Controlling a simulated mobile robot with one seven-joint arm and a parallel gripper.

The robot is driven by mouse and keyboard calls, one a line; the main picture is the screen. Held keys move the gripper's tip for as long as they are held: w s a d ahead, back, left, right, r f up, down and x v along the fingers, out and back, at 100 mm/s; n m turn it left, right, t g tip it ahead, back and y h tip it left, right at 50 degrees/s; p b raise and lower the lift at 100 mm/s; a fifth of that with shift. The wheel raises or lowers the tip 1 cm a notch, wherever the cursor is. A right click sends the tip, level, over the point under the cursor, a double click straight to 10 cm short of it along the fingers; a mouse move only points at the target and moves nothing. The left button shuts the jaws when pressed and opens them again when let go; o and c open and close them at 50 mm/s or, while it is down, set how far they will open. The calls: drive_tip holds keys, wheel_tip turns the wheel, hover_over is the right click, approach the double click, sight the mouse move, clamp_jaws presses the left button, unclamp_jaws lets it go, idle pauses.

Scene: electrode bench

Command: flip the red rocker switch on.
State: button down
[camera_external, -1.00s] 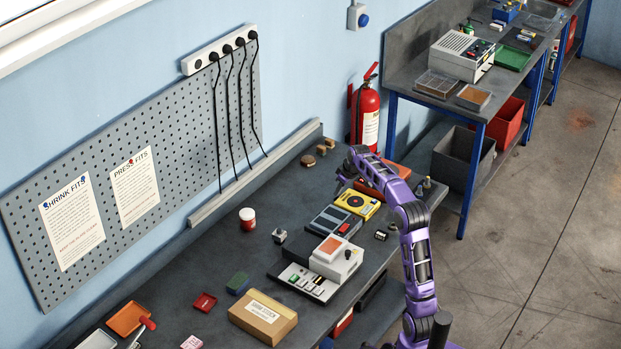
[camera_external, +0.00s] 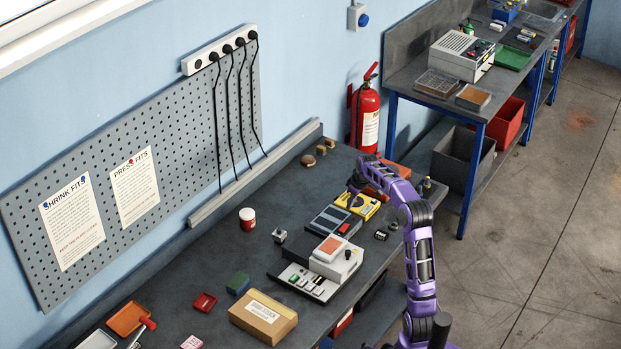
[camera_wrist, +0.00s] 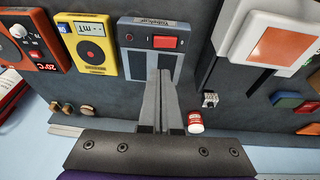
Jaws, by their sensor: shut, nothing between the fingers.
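The red rocker switch (camera_wrist: 165,42) sits on the face of a dark grey-blue box (camera_wrist: 134,62), beside a small round red spot. In the external view the same box (camera_external: 326,222) lies on the bench with the red switch (camera_external: 343,228) at its near end. Whether the rocker is on or off I cannot tell. My gripper (camera_wrist: 160,72) is shut and empty. In the wrist view its fingertips overlap the box's panel just below the switch, apart from it in the picture. In the external view my gripper (camera_external: 354,187) is over the yellow meter's far edge.
The yellow meter (camera_wrist: 88,42) and an orange device with a dial (camera_wrist: 28,40) stand left of the box. The white unit with an orange top (camera_wrist: 266,38) is to the right. A red-and-white tub (camera_wrist: 195,122) and a small metal block (camera_wrist: 210,100) stand nearby on the bench.

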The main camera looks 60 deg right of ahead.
sight(345, 225)
drive_tip(key=x, duration=0.3)
drive_tip(key=b+x, duration=0.1)
drive_tip(key=x, duration=0.2)
drive_tip(key=s+x, duration=0.1)
drive_tip(key=x, duration=0.3)
drive_tip(key=shift+d+f, duration=0.2)
drive_tip(key=shift+f, duration=0.1)
drive_tip(key=shift+d+y+p, duration=0.15)
drive_tip(key=shift+y+p, duration=0.15)
drive_tip(key=shift+p, duration=0.3)
drive_tip(key=shift+f, duration=0.35)
drive_tip(key=shift+a+r+b, duration=0.25)
drive_tip(key=shift+a+b, duration=0.05)
drive_tip(key=shift+a, duration=0.5)
